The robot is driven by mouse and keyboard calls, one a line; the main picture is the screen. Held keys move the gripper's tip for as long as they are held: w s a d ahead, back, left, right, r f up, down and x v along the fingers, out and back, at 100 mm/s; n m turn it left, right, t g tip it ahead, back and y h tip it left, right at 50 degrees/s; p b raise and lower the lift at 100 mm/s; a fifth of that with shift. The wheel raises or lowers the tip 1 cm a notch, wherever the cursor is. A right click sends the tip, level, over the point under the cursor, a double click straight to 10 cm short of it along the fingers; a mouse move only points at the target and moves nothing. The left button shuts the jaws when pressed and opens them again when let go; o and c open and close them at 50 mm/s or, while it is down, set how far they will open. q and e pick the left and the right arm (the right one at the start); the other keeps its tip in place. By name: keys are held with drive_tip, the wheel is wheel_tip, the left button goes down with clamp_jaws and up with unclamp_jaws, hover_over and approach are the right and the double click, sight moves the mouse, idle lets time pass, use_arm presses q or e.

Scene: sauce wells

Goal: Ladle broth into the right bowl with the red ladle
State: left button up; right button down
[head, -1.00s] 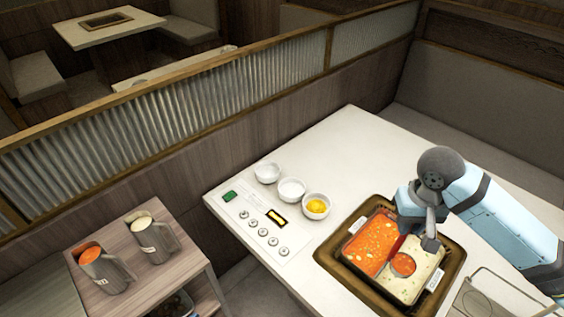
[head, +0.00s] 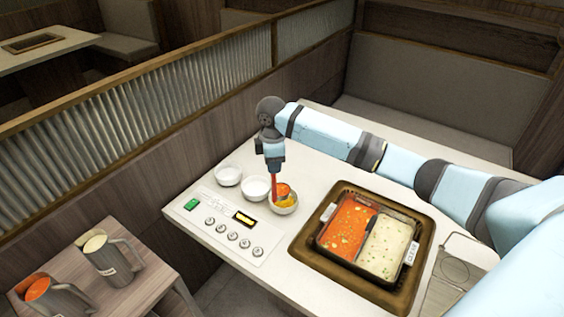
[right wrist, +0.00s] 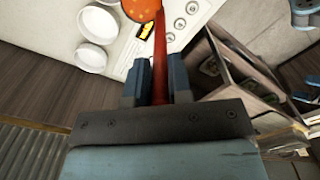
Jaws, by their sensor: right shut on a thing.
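My right gripper (head: 272,158) is shut on the handle of the red ladle (head: 273,187), which also shows between the fingers in the right wrist view (right wrist: 160,45). The ladle hangs down over the right bowl (head: 285,209), a white bowl with something yellow in it. Its head holds orange-red broth and overlaps the bowl's far side in the head view; I cannot tell whether they touch. The pot (head: 322,244) has red broth with bits in its left half and pale broth in its right half. My left gripper is not in view.
Two more white bowls, the middle one (head: 255,188) and the left one (head: 228,175), stand left of the right bowl. A control panel (head: 222,226) lies in front of them. Two pitchers (head: 112,262) (head: 50,297) stand on a side cart. A wire rack (head: 455,268) lies right of the pot.

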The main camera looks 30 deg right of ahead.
drive_tip(key=w+d+f+n+b, duration=0.5)
drive_tip(key=d+f+n, duration=0.1)
drive_tip(key=f, duration=0.2)
drive_tip(key=shift+w+d+f+n, duration=0.15)
drive_tip(key=shift+d+f+n, duration=0.15)
drive_tip(key=shift+d, duration=0.1)
idle(0.5)
drive_tip(key=shift+w+r, duration=0.1)
